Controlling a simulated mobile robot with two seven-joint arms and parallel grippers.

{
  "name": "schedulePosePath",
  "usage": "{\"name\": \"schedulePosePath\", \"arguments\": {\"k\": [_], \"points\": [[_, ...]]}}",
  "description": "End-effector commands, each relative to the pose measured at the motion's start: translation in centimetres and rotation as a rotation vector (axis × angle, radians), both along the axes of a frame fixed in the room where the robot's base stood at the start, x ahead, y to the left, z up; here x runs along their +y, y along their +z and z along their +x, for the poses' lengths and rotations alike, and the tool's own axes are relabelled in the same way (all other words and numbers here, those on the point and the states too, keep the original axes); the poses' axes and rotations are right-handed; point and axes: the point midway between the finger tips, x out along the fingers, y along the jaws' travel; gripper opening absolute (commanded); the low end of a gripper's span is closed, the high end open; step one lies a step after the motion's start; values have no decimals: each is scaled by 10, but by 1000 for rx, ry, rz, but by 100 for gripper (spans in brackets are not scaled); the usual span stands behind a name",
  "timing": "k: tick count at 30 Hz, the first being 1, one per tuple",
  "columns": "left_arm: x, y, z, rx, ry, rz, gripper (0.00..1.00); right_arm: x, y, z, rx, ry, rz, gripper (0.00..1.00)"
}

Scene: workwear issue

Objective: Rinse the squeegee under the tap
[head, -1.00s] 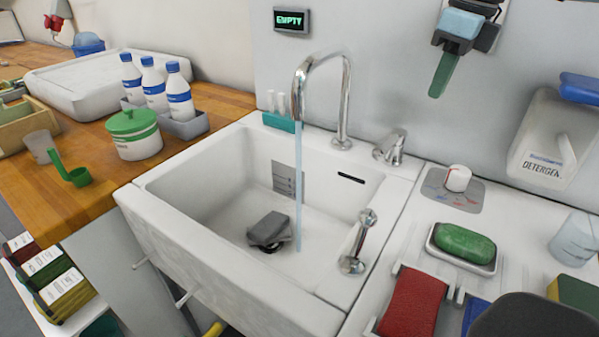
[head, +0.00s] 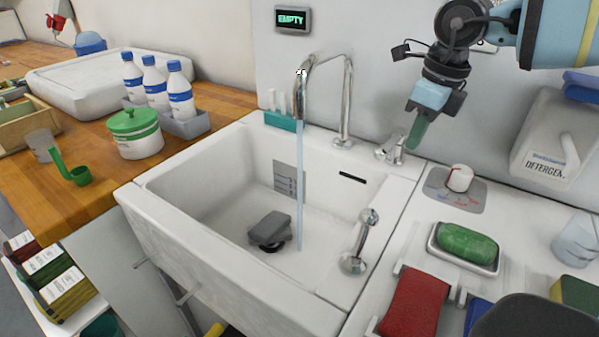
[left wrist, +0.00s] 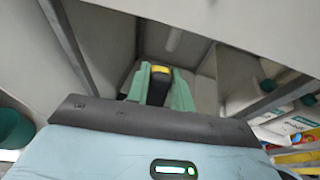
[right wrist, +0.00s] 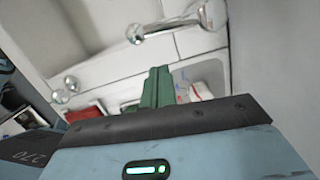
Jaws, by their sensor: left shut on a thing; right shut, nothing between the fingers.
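The tap (head: 346,105) stands at the back of the white sink (head: 165,215), and a thin stream of water (head: 299,190) runs from it into the basin. My right gripper (head: 417,132) is shut and empty, just right of and above the tap's lever (head: 392,148). Its green fingers (right wrist: 155,90) are together in the right wrist view. My left gripper (left wrist: 160,85) is outside the head view. In the left wrist view it is shut on a black piece with a yellow end (left wrist: 161,71). I cannot tell whether this is the squeegee; no squeegee is clearly visible elsewhere.
A grey block (head: 270,226) lies by the dark drain in the basin. A chrome handle (head: 360,240) stands on the sink's right rim. Green soap (head: 466,243), a red cloth (head: 414,302) and a detergent jug (head: 550,145) are at right. Bottles (head: 155,85) stand left.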

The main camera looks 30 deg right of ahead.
Motion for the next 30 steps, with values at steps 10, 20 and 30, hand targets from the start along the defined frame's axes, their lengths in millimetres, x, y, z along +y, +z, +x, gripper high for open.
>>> {"name": "schedulePosePath", "arguments": {"k": [10, 20, 30], "points": [[0, 2, 1, -3, 1, -2, 0, 10, -13, 25, -2, 1, -2, 0], [0, 2, 1, -3, 1, -2, 0, 11, -14, 28, -5, 1, -1, 0], [0, -17, -3, 12, 0, -2, 0, 11, -17, 28, -3, -117, -4, 0]]}}
